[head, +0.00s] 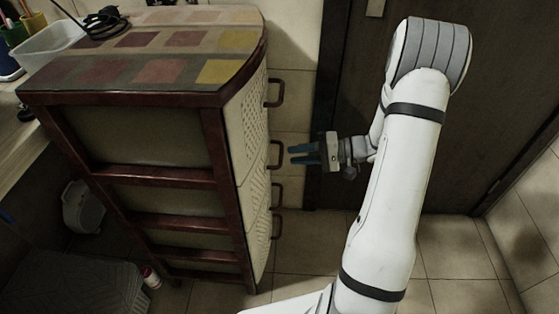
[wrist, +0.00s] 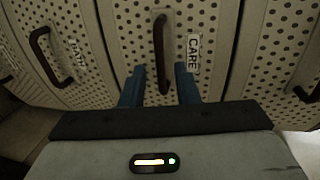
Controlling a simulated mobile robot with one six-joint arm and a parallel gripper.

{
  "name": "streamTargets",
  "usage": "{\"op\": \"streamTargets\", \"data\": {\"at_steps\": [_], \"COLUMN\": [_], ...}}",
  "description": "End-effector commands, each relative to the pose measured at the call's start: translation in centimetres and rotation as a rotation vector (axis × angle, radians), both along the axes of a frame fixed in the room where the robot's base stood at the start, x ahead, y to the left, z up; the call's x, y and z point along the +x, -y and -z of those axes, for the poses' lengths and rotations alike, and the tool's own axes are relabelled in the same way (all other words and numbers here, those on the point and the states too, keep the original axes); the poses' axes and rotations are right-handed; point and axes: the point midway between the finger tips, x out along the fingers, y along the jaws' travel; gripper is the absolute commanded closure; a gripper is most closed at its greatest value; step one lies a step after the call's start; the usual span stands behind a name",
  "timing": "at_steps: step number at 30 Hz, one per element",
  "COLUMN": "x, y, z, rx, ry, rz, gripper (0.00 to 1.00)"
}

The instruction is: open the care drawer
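The care drawer (wrist: 205,85) has a perforated cream front with a "CARE" label (wrist: 193,54) and a dark red bar handle (wrist: 161,52), and it looks closed. In the head view its handle appears to be the second one down (head: 276,155) on the cabinet's right side. My gripper (wrist: 160,85) is open, with one blue finger on each side of the lower part of that handle in the wrist view. In the head view my gripper (head: 302,154) points left at the handle, its fingertips just short of or beside it. I cannot tell whether they touch it.
The cabinet (head: 165,150) has a dark red frame and a patchwork top with a black cable (head: 100,22). A neighbouring "BATH" drawer (wrist: 75,55) has its own handle. A dark door (head: 470,110) stands behind my arm. Tiled floor (head: 465,255) lies clear around it.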

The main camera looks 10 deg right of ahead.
Motion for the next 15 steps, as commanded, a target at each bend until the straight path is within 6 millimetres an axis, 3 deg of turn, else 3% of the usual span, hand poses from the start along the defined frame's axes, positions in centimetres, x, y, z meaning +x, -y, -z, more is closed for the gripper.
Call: {"op": "streamTargets", "data": {"at_steps": [6, 15], "x": [1.0, 1.6], "y": [-3.4, -5.0], "z": [0.9, 1.1], "rx": [0.000, -0.001], "ry": [-0.002, -0.003], "rz": [-0.005, -0.003], "gripper": [0.72, 0.72]}}
